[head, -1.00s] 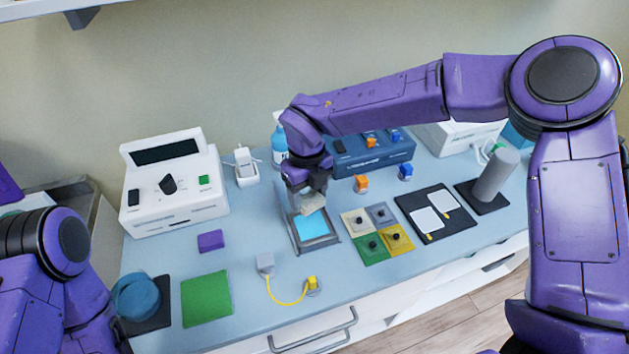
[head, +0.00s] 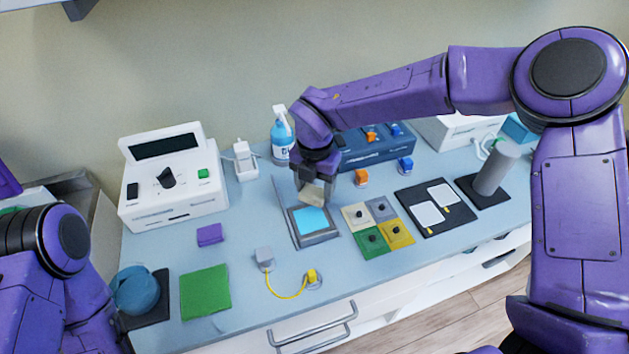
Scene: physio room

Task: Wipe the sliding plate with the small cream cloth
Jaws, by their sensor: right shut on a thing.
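The sliding plate (head: 311,221) is a light blue square in a dark grey frame (head: 317,238), at the middle of the bench. My right gripper (head: 313,193) points down over the back edge of the plate. It is shut on the small cream cloth (head: 313,195), which sits at or just above the plate's back edge; I cannot tell if it touches. The gripper hides part of the frame's back. My left arm shows at the lower left, but its gripper is not in view.
Right of the plate are four coloured squares with knobs (head: 373,240) and a black mat with white pads (head: 448,225). A spray bottle (head: 281,140) and a blue-grey device (head: 370,150) stand behind. A yellow cable (head: 285,296) lies in front. A white machine (head: 172,180) stands left.

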